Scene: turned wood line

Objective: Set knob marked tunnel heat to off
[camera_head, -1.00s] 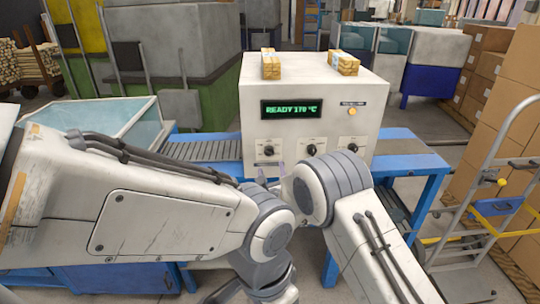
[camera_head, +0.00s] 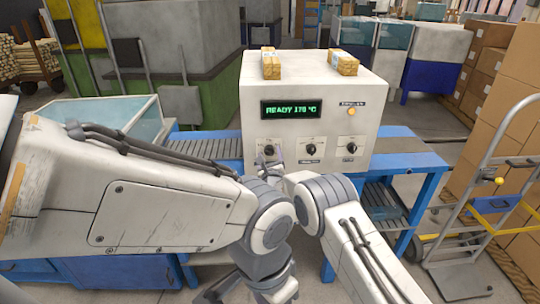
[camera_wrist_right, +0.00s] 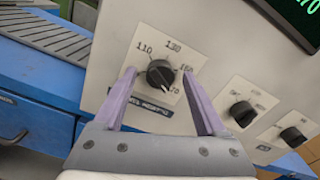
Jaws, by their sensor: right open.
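A pale control box (camera_head: 375,95) has a row of three black knobs. The left knob (camera_head: 268,151) is largely framed by my right gripper (camera_head: 268,157). In the right wrist view this knob (camera_wrist_right: 160,74) sits on a dial plate with 110, 130, 150 and a partly covered number at lower right. Its pointer faces that lower-right number. Its label (camera_wrist_right: 142,103) is partly hidden by a finger; I cannot read all of it. My right gripper (camera_wrist_right: 159,78) is open, one purple finger on each side of the knob; contact is unclear. My left arm shows, but not its gripper.
A green display (camera_head: 291,109) reads READY 170 °C. The middle knob (camera_head: 311,150) and right knob (camera_head: 350,147) are close by. An orange button (camera_head: 351,111) is above. Two wrapped bundles (camera_head: 343,63) lie on top. A blue-framed roller conveyor (camera_head: 203,146) runs alongside.

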